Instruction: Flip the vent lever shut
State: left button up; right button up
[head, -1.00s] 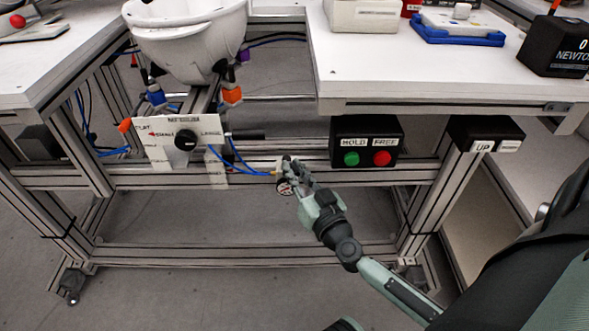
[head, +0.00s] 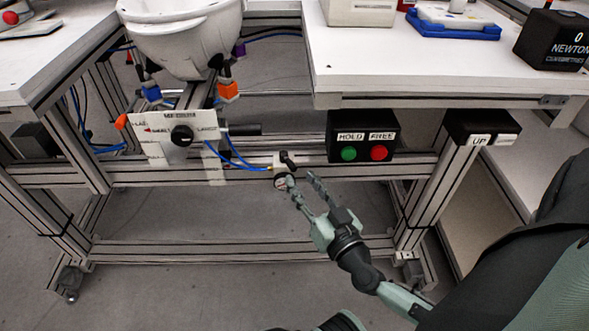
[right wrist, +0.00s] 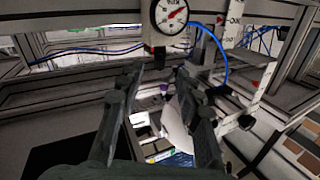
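A small valve fitting with a black vent lever (head: 287,159) sits on the front rail of the bench frame, where the blue tube ends. The lever's exact angle is too small to tell. A round pressure gauge (head: 281,182) hangs just below; it also shows at the top of the right wrist view (right wrist: 170,16). My right gripper (head: 303,181) is open and empty, below and right of the lever, its fingertips close to the gauge. In the right wrist view its two fingers (right wrist: 158,76) stand apart, with nothing gripped. My left gripper is not in view.
A white helmet shell (head: 185,38) sits in a clamped holder above a dial panel (head: 150,126). A black box with green and red HOLD and FREE buttons (head: 362,136) hangs right of the lever. The white table edge (head: 440,99) overhangs above. Space below the rail is open.

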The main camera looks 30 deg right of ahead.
jog(key=s, duration=0.5)
jog(key=shift+s+a, duration=0.25)
jog(key=shift+a, duration=0.1)
